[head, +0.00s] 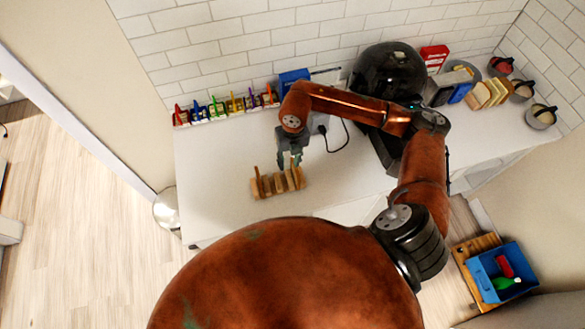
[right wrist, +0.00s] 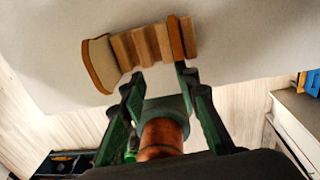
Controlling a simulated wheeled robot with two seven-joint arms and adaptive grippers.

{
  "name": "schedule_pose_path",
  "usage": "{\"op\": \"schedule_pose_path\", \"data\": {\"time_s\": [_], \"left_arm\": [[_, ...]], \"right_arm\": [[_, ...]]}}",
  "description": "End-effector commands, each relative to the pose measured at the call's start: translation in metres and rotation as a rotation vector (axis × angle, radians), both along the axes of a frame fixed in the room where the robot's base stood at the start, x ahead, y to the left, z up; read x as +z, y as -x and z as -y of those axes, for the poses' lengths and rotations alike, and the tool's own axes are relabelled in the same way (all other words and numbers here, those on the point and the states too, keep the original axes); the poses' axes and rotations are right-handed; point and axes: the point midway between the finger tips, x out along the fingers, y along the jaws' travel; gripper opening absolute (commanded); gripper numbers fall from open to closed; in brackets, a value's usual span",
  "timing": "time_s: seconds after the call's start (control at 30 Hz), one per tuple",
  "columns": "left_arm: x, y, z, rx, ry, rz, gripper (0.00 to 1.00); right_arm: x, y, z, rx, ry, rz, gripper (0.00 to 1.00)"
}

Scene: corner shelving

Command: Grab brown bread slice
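A small wooden rack (head: 279,184) stands on the white counter below my right gripper, with bread slices upright in it. In the right wrist view, the rack (right wrist: 140,46) holds a slice with a pale face and brown crust (right wrist: 101,64) at its left end. A thin brown slice (right wrist: 175,38) stands near its right end. My right gripper (head: 290,158) is open over the rack's far side. In the right wrist view, its fingers (right wrist: 160,82) are apart with nothing between them; the right fingertip is close to the thin brown slice, and I cannot tell whether they touch. My left gripper is not in view.
Several colourful small items (head: 227,107) line the wall at the back left. The counter left of the rack is clear.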

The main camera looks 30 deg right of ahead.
Motion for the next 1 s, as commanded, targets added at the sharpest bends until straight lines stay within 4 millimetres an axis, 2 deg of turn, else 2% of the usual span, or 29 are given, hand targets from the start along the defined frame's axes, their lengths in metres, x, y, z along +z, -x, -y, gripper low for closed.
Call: {"op": "schedule_pose_path", "data": {"time_s": [0.03,0.13,0.43,0.57,0.7,1.0], "left_arm": [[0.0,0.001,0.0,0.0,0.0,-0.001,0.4],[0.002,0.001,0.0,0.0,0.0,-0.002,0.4],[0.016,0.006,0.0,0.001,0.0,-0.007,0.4],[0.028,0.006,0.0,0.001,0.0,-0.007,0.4],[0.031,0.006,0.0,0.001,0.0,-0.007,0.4],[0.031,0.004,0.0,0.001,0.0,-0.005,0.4]], "right_arm": [[0.001,-0.002,0.012,-0.011,0.04,0.0,0.29],[-0.003,-0.003,0.023,-0.025,0.078,-0.005,0.29],[-0.034,-0.002,0.026,-0.026,0.078,-0.008,0.29],[-0.053,0.0,0.028,-0.026,0.077,-0.009,0.29],[-0.07,-0.002,0.027,-0.023,0.076,-0.006,0.29],[-0.076,-0.002,0.028,-0.022,0.076,-0.005,0.29]]}}
